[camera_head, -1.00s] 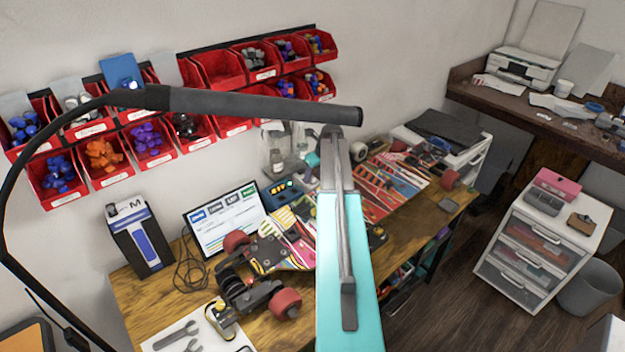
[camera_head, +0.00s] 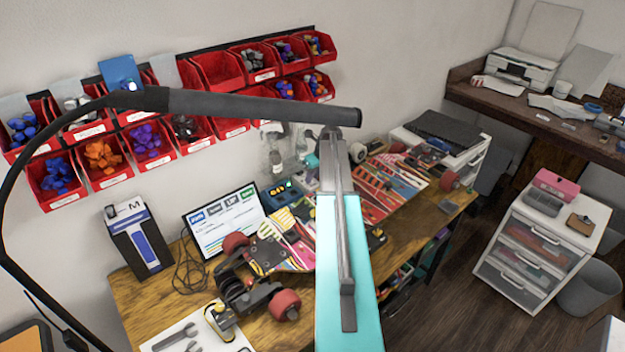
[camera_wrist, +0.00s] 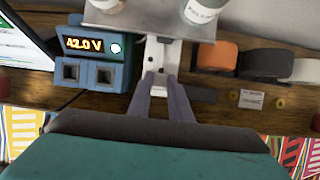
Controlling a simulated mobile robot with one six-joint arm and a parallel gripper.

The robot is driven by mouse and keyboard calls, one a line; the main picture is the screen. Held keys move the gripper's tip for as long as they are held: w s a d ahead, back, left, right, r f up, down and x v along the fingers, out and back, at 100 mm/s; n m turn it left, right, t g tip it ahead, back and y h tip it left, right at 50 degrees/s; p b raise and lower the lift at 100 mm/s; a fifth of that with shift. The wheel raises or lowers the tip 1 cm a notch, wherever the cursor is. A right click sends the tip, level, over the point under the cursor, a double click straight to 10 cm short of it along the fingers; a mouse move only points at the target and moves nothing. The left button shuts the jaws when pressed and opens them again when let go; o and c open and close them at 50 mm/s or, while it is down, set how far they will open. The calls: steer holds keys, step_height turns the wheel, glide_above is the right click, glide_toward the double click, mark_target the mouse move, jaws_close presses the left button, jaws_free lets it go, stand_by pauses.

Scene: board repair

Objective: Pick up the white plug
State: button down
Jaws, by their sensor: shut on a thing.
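In the wrist view the white plug (camera_wrist: 161,52) is at the tips of my gripper (camera_wrist: 162,80). The two grey fingers are shut on it from both sides. The plug is upright in the picture, in front of a grey-white block, and I cannot tell whether it touches that block or the bench. In the head view my own arm hides the gripper and plug.
A blue supply box (camera_wrist: 97,62) reading 42.0 V stands just left of the plug; it also shows in the head view (camera_head: 284,196). Orange and black items (camera_wrist: 217,55) lie to the right. A skateboard (camera_head: 262,270) and screen (camera_head: 222,220) occupy the bench.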

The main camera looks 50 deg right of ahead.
steer(key=shift+r, duration=0.15)
steer(key=shift+r+b, duration=0.5)
steer(key=shift+r, duration=0.35)
step_height(320, 180, up, 5)
steer(key=shift+f+b, duration=0.1)
steer(key=shift+b, duration=0.8)
steer(key=s+b, duration=0.1)
steer(key=s, duration=0.5)
steer(key=s+a+b, duration=0.1)
steer(key=s+b, duration=0.1)
steer(key=s, duration=0.4)
steer(key=s+a+b, duration=0.1)
steer(key=s, duration=0.5)
steer(key=shift+b, duration=0.35)
steer(key=shift+r, duration=0.2)
step_height(320, 180, up, 4)
steer(key=p, duration=0.4)
steer(key=shift+r+p, duration=0.25)
steer(key=shift+p, duration=0.1)
steer(key=shift+f, duration=0.1)
